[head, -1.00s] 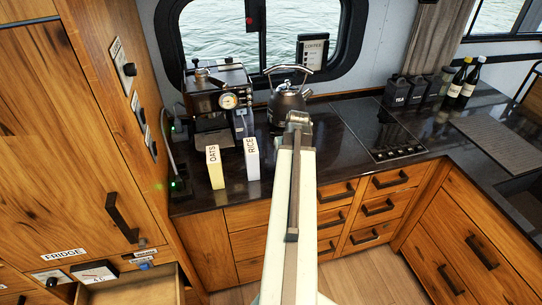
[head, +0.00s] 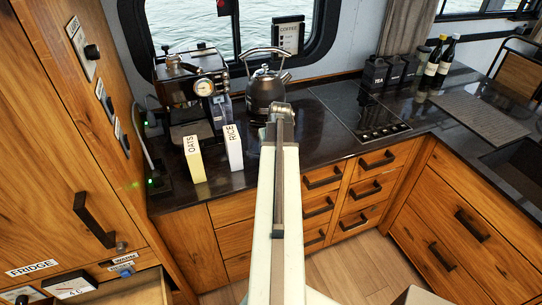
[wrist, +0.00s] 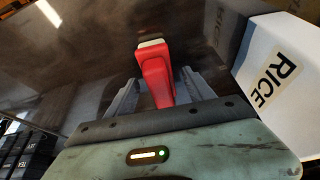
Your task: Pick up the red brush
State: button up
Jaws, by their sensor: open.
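The red brush (wrist: 157,80) shows in the wrist view, with a pale tip at its far end, above the dark counter. My gripper (wrist: 160,86) is open, with one grey finger on each side of the brush. I cannot tell whether either finger touches it. In the head view my gripper (head: 280,108) is over the counter in front of the kettle, and the brush cannot be made out there, perhaps hidden by my arm.
A white RICE box (wrist: 280,70) stands close on the right in the wrist view. In the head view the OATS box (head: 193,160), coffee machine (head: 190,95) and kettle (head: 264,92) stand nearby. The cooktop (head: 358,110) lies to the right. A drawer (head: 130,290) is open at lower left.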

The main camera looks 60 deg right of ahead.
jog(key=shift+f, duration=0.1)
grip_shut()
notch_tip(320, 180, up, 10)
jog(key=p, duration=1)
jog(key=shift+p, duration=0.35)
